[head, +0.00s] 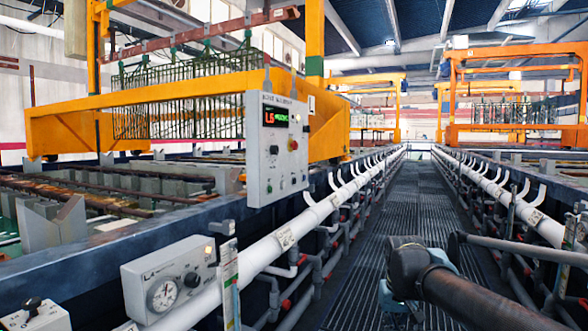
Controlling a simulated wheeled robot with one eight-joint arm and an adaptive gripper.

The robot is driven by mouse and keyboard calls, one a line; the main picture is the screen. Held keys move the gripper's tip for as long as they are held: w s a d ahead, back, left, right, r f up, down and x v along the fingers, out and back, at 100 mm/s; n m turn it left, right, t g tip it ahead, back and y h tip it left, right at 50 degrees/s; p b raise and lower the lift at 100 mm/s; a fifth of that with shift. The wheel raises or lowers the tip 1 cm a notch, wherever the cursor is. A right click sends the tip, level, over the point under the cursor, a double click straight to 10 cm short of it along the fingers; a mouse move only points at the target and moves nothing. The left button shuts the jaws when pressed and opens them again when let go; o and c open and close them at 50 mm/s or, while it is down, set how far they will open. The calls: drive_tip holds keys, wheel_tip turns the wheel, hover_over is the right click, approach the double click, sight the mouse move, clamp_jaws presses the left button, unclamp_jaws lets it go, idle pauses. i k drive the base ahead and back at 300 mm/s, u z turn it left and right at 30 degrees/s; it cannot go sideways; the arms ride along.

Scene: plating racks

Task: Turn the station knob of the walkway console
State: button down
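The walkway console (255,175) is a light grey upright panel beside the left of the walkway. Its dark display (283,131) shows red characters that look like "L5", with green text beside them. A black knob (273,150) sits below the display; I cannot read its label or setting. My arm enters at the lower right, apart from the console. My gripper cannot be made out.
A grey box (170,275) with a round gauge and a black knob stands at the lower left. A white pipe (262,250) runs along the left of the walkway. The grated walkway (410,190) is clear ahead. Orange gantries (60,120) stand over the tanks.

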sight(274, 149)
drive_tip(key=z, duration=0.05)
drive_tip(key=k, duration=0.5)
drive_tip(key=z, duration=0.6)
drive_tip(key=i, duration=0.8)
drive_tip(key=u, duration=1.5)
